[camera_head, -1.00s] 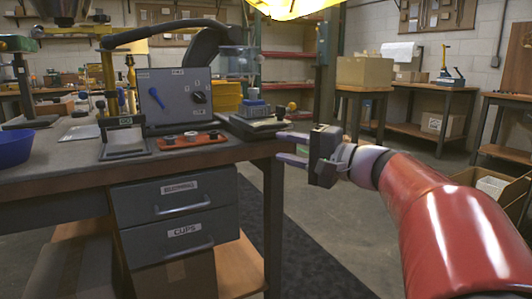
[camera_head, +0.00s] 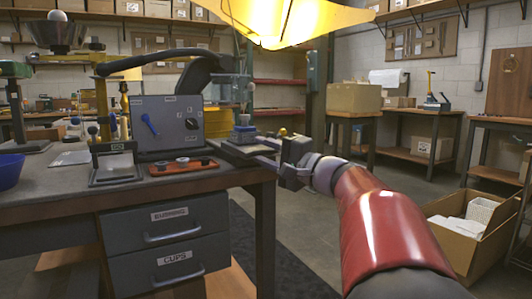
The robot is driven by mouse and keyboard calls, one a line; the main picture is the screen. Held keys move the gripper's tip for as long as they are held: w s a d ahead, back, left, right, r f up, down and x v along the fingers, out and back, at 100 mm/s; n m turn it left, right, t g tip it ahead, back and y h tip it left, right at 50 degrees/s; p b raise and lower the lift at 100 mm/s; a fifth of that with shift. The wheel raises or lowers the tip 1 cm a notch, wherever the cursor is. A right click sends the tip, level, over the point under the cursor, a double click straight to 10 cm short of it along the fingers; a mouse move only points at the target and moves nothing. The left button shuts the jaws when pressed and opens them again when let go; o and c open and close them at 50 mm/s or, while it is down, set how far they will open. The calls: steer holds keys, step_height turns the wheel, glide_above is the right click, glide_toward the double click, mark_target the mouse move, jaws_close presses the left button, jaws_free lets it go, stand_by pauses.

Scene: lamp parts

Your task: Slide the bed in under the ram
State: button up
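The bed appears to be the dark flat slide (camera_head: 246,149) at the right end of the bench, with a blue-grey block (camera_head: 242,134) on it. A yellow knob (camera_head: 283,132) shows at its right end. The ram seems to be inside the clear guard (camera_head: 228,92) at the end of the black curved arm (camera_head: 172,56), above the block; its tip is hard to make out. My gripper (camera_head: 265,151) is at the bench's right edge, just below the knob, its fingers pointing left and spread. I cannot tell whether they touch the slide.
A grey control box (camera_head: 168,126) with a blue lever stands left of the slide. An orange strip (camera_head: 183,166) with small round parts lies before it. A yellow lamp shade (camera_head: 290,20) hangs above. Drawers (camera_head: 165,240) are under the bench. An open carton (camera_head: 465,235) stands at right.

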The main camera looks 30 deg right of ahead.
mark_target(252, 148)
jaws_close()
steer(key=shift+w, duration=0.1)
steer(key=w, duration=0.8)
steer(key=shift+a, duration=0.1)
jaws_free()
steer(key=shift+f+b, duration=0.2)
steer(key=shift+b, duration=0.15)
